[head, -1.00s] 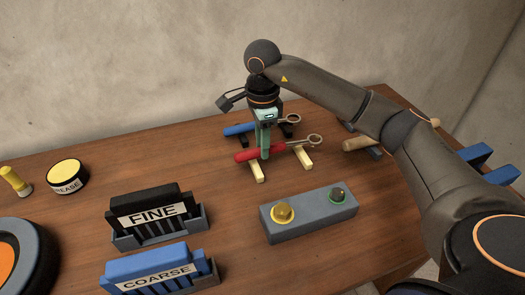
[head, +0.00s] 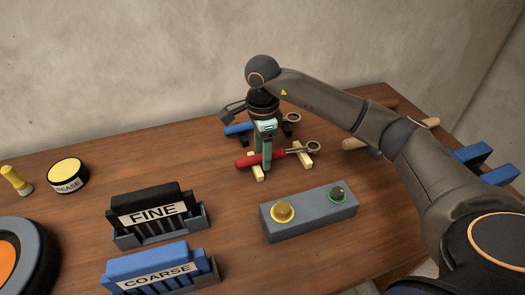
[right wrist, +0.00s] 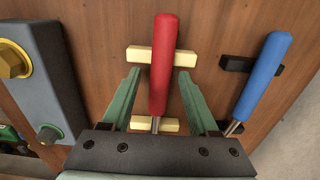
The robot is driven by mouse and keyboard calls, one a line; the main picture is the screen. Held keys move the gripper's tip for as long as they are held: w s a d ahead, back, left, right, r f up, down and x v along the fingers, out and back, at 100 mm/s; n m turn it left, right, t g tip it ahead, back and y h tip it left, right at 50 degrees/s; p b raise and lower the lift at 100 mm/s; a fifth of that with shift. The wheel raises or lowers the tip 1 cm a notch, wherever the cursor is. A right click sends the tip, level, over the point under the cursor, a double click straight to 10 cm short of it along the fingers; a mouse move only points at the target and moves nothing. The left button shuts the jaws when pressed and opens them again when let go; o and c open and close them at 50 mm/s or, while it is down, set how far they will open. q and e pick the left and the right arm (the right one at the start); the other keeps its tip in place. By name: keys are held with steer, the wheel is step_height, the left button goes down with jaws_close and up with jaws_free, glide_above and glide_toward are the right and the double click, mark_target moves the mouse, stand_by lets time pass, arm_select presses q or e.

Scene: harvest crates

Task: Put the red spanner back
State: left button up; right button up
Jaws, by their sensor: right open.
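The red spanner (head: 248,160) has a red handle and a metal ring end. It lies across two cream rests (head: 257,173) in the head view, and the right wrist view shows its handle (right wrist: 163,60) over the cream blocks. My right gripper (head: 265,166) is at the spanner from above. In the right wrist view its green fingers (right wrist: 160,78) stand apart on either side of the handle, with a gap at each side. My left gripper is not in view.
A blue spanner (head: 238,128) lies on black rests (head: 287,130) just behind. A grey box (head: 310,213) with a yellow and a green knob stands in front. FINE (head: 150,210) and COARSE (head: 150,264) holders are front left. Bare tabletop lies left of the spanners.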

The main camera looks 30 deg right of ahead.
step_height(320, 180, up, 12)
steer(key=shift+s+r+p, duration=0.15)
steer(key=shift+r+p, duration=0.1)
steer(key=shift+p, duration=0.1)
steer(key=shift+a, duration=0.1)
stand_by(0.4)
